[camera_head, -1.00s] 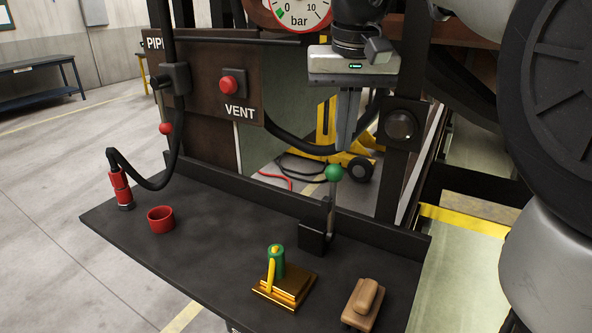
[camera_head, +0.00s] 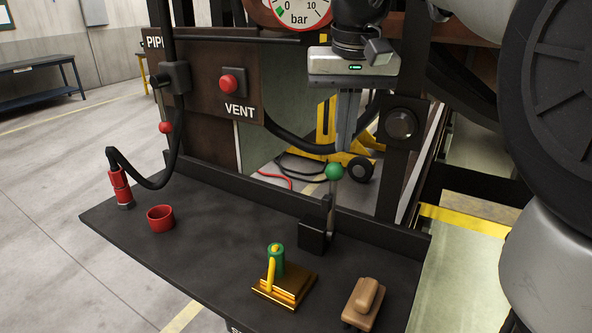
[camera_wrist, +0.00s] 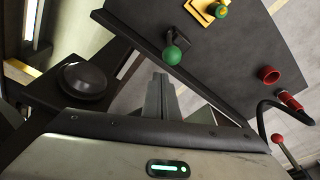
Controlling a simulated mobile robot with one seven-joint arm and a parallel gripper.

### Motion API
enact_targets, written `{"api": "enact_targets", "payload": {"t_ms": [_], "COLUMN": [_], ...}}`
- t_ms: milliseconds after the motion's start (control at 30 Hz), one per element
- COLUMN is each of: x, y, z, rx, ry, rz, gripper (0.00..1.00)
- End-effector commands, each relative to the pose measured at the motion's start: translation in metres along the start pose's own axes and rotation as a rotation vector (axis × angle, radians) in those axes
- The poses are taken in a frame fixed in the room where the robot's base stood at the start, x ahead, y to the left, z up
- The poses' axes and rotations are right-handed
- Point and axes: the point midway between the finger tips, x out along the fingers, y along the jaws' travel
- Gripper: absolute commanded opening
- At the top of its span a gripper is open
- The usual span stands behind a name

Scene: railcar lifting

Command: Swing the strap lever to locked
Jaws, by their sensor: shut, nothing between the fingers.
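The lever with a green ball knob (camera_head: 334,172) stands upright from a black block (camera_head: 313,236) at the back right of the dark bench; I take it to be the strap lever. Its knob also shows in the wrist view (camera_wrist: 172,55). My gripper (camera_head: 341,150) points down with its fingers shut and empty, just above the knob in the head view. In the wrist view the fingertips (camera_wrist: 160,76) are close to the knob, with a small gap in the picture. Contact cannot be told. No locked marking is readable.
The bench (camera_head: 210,260) carries a red cup (camera_head: 160,218), a brass block with green and yellow parts (camera_head: 284,284) and a tan wooden block (camera_head: 364,301). A red-ended hose (camera_head: 120,188) hangs at left. A dark post with a round fitting (camera_head: 401,125) stands right of my gripper.

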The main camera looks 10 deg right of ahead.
Motion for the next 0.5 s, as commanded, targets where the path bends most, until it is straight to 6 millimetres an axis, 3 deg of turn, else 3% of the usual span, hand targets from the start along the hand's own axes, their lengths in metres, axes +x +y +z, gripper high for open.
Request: {"api": "enact_targets", "payload": {"t_ms": [500], "x": [0.017], "y": [0.000], "z": [0.004], "rx": [0.000], "ry": [0.000], "rz": [0.000], "gripper": [0.00]}}
